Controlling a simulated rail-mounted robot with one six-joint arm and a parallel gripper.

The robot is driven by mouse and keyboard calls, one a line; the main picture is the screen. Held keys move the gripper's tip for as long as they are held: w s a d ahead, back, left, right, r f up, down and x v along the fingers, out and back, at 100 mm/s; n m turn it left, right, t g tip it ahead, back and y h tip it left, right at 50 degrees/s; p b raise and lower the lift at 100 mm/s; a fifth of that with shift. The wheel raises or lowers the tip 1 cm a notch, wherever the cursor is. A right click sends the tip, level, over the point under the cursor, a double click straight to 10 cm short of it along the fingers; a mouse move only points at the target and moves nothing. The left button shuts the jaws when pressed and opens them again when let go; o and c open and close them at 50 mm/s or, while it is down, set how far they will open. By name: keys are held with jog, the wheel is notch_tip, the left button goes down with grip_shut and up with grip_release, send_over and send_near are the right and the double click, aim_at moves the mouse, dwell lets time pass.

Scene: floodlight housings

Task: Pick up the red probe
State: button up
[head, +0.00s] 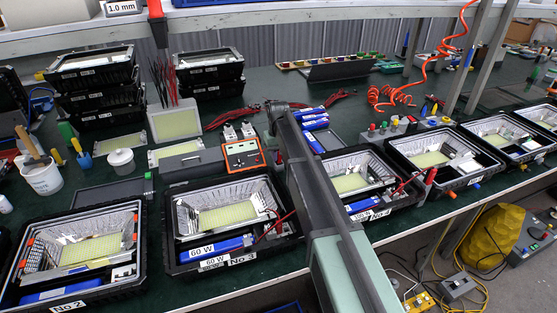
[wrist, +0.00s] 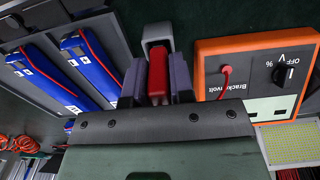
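The red probe (wrist: 157,74) shows in the wrist view, in front of a grey holder (wrist: 157,34) at the top middle. My gripper (wrist: 157,84) has its two purple-grey fingers on either side of the probe, very close to it. Whether they press on it or leave a thin gap I cannot tell. In the head view my arm covers the probe and the fingertips. The orange meter (head: 243,155) stands just left of my arm in the head view; in the wrist view the meter (wrist: 257,67) is right of the gripper, with a red lead plugged in.
Blue packs (wrist: 83,68) with red leads lie in a grey tray left of the gripper. Black housings (head: 226,216) line the bench's front edge. Two small grey blocks (head: 238,131) stand behind the meter.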

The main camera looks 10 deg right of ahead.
grip_shut()
